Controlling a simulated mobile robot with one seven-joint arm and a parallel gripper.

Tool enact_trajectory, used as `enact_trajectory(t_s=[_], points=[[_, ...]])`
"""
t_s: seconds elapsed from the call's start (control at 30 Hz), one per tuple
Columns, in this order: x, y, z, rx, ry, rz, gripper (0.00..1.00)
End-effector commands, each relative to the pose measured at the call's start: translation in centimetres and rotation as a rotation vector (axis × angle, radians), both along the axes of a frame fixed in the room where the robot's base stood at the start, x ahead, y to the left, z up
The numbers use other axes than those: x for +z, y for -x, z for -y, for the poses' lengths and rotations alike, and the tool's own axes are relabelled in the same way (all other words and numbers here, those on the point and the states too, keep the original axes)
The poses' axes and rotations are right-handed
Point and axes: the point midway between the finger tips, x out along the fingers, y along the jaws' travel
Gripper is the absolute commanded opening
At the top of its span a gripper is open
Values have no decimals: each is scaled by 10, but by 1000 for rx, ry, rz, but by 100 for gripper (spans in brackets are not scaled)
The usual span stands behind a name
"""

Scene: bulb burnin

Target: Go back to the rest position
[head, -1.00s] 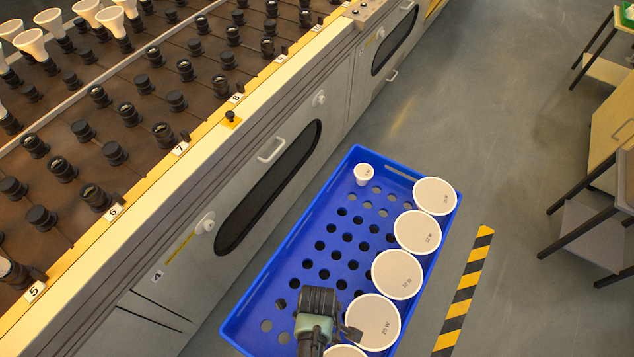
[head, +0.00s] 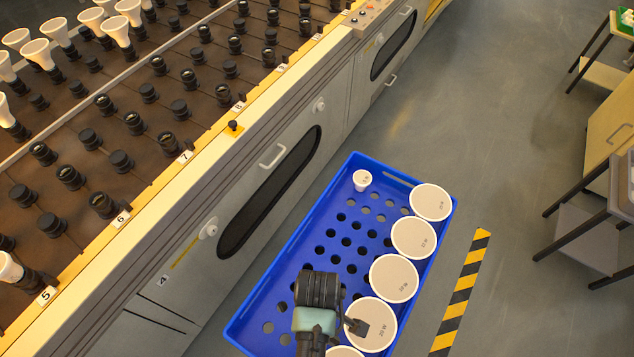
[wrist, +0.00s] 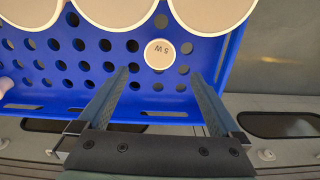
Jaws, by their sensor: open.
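My gripper (wrist: 165,85) is open and empty in the wrist view, its two fingers spread apart above the blue crate (wrist: 75,102). In the head view my gripper (head: 357,327) is over the crate's near part, in front of one of the large white bulbs (head: 370,318); its fingers are only partly visible there.
Several large white bulbs, such as this one (head: 414,237), line the crate's right side. The burn-in rack (head: 150,150) with rows of black sockets stands left. Striped floor tape (head: 465,290) lies right of the crate. Tables (head: 600,180) stand far right, with clear floor between.

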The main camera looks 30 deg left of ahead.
Motion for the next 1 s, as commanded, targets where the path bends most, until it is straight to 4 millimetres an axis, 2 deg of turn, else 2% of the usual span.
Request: enact_trajectory(t_s=[0.17, 0.73, 0.87, 0.97, 1.0], points=[[11, 0, 0, 1, 1, 0, 100], [13, -2, -1, -4, -4, 7, 100], [37, -29, -16, -65, -57, 92, 100], [80, -71, -34, -165, -143, 224, 100], [102, -91, -41, -212, -186, 288, 100]])
